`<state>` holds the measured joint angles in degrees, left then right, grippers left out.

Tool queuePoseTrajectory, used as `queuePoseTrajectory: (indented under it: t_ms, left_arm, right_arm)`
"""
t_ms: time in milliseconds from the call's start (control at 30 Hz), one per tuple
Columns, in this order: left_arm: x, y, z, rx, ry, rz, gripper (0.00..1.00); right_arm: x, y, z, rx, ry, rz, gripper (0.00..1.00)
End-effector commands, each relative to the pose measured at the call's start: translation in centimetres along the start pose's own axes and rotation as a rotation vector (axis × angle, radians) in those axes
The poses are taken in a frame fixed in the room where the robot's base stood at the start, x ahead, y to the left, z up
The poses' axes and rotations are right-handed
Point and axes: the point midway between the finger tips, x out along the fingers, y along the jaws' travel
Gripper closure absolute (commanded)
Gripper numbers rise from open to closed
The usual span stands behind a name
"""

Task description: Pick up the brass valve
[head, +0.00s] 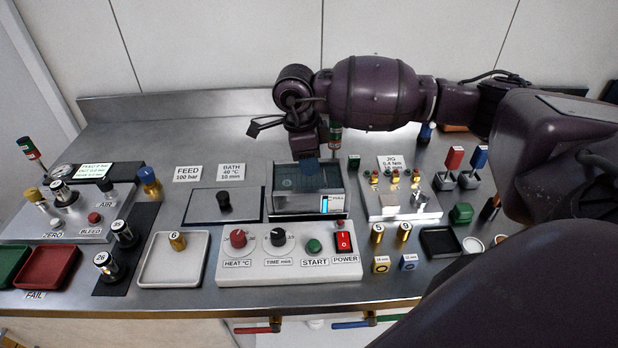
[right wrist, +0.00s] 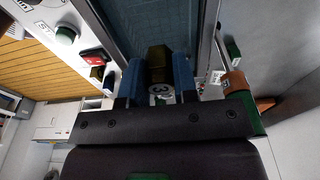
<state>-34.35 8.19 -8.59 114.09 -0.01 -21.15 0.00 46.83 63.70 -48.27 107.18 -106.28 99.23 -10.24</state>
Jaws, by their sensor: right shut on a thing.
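My right gripper (head: 310,163) is above the glass-sided water bath (head: 281,208). In the right wrist view its blue fingers (right wrist: 158,82) are shut on a dark brass valve (right wrist: 159,62) with a round white number label, which looks like a 3. The bath's bluish window lies behind the valve in that view. The held valve cannot be made out in the head view. Another brass valve, marked 6 (head: 177,242), stands in the white tray (head: 152,272). Two more, marked 5 (head: 378,233) (head: 405,231), stand right of the control box. My left gripper is not in view.
The control box (head: 290,268) with knobs and a red power switch stands in front of the bath. A jig plate (head: 405,207) is right of the bath, and a dark lid with a black knob (head: 223,202) lies left of it. Red and green trays (head: 48,267) are at the far left.

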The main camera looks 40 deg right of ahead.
Motion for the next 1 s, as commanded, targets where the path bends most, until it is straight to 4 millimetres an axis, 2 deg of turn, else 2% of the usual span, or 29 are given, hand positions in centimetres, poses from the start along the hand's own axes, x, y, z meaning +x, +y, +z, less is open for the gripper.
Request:
queuePoseTrajectory:
  t_ms: [33, 200, 300, 500, 700, 1000]
  left_arm:
    - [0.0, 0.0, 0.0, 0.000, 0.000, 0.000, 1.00]
    - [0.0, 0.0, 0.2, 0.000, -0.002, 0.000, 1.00]
    - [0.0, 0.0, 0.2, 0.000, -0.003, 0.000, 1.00]
    - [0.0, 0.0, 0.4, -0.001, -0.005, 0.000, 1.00]
    - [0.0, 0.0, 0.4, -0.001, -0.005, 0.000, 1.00]
    - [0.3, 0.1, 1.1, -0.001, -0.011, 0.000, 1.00]
  right_arm:
    - [-1.6, -0.1, -0.2, -0.001, -0.002, -0.005, 0.98]
    - [-5.9, -0.1, -0.8, -0.001, -0.001, -0.005, 0.98]
    - [-8.1, -0.1, -1.2, 0.000, -0.001, -0.005, 0.98]
    - [-11.2, 0.0, -1.7, 0.000, -0.001, -0.003, 0.98]
    - [-12.7, 0.0, -1.9, 0.000, 0.000, -0.001, 0.98]
    - [-13.1, -0.2, -1.4, -0.007, 0.000, -0.001, 0.98]
